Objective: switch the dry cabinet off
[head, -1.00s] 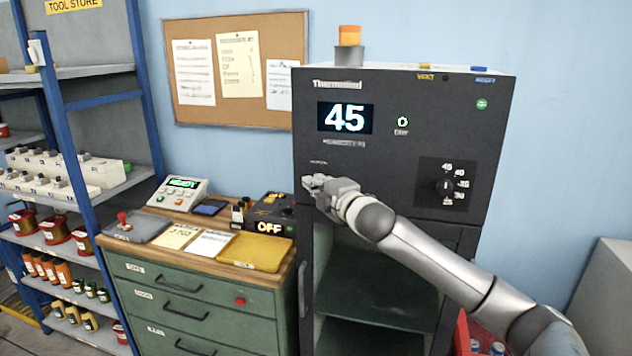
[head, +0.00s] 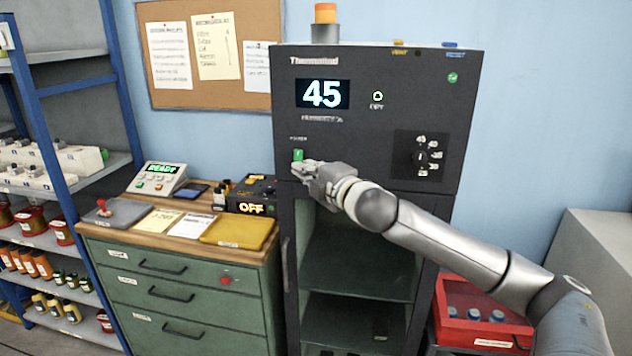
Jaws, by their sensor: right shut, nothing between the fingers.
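The dry cabinet (head: 385,130) is a tall dark grey unit. A green power switch (head: 298,155) shows under the small power label at the left of the panel. My right gripper (head: 297,170) is shut and empty, just below the switch; I cannot tell if its tips touch the switch. The cabinet's lower front shows dark shelves behind my right arm. My left gripper is not in view.
A dial (head: 421,156) sits on the panel's right. To the left, a green drawer bench (head: 185,290) holds a READY box (head: 160,178), an OFF box (head: 250,195) and a yellow tray (head: 240,230). A red crate (head: 480,328) stands at the cabinet's lower right.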

